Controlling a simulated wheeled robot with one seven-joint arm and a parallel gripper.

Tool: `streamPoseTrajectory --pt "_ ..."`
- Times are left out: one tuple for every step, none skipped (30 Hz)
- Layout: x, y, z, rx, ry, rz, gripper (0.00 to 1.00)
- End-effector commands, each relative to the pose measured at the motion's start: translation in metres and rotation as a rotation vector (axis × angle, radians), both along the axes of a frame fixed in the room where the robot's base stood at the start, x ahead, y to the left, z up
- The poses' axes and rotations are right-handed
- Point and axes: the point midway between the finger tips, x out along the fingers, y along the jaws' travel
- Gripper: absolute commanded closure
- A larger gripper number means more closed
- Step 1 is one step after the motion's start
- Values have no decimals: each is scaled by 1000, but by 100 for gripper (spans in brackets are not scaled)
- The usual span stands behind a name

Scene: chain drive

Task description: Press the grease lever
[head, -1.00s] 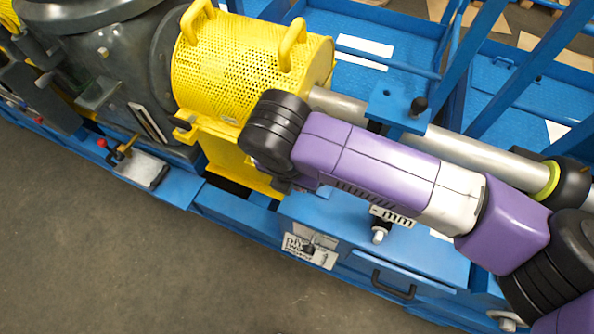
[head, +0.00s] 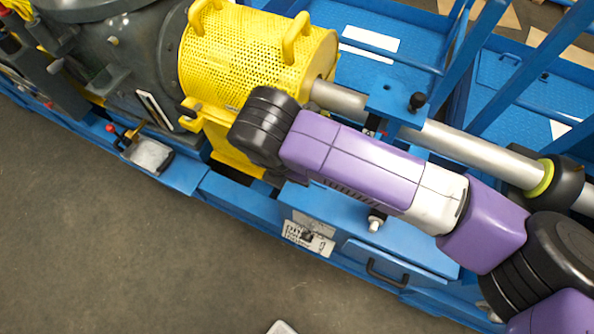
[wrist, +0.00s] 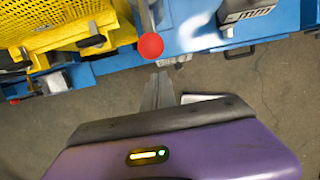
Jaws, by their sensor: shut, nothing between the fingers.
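A lever with a red ball end (wrist: 150,46) reaches down from the top of the wrist view, beside the yellow mesh guard. My gripper (wrist: 158,77) shows just below the ball in that view, its grey fingers shut and empty. A narrow gap shows between fingertips and ball in the picture; depth is hard to tell. In the head view, a small red-knobbed lever (head: 111,128) stands beside a grey block at the left; I cannot tell if it is the same lever. My gripper is hidden behind my arm in the head view.
The yellow perforated guard (head: 255,60) and a steel shaft (head: 480,150) lie behind my purple arm. A blue frame carries a placard (head: 308,238) and a drawer with a black handle (head: 386,275). The grey floor in front (head: 120,260) is largely clear.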

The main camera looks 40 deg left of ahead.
Motion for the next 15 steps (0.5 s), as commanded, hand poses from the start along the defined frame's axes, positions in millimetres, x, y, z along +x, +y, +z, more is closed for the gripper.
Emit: streamPoseTrajectory --pt "-3 3 13 3 -2 3 100" --pt "-6 2 16 5 -2 3 100" --pt "-9 1 24 6 -3 3 100" --pt "-11 0 31 5 -5 5 100" --pt "-13 0 38 7 -5 3 100" --pt "-17 -1 46 6 -5 3 100" --pt "-19 -2 52 6 -6 3 100" --pt "-21 -3 57 6 -6 3 100" --pt "-24 -3 64 5 -5 2 100" --pt "-25 -4 70 6 -6 1 100" --pt "-27 -4 74 6 -7 2 100" --pt "-29 -5 80 4 -6 2 100" --pt "-31 -5 84 5 -5 2 100" --pt "-32 -5 87 5 -6 1 100" --pt "-34 -6 90 4 -6 1 100"
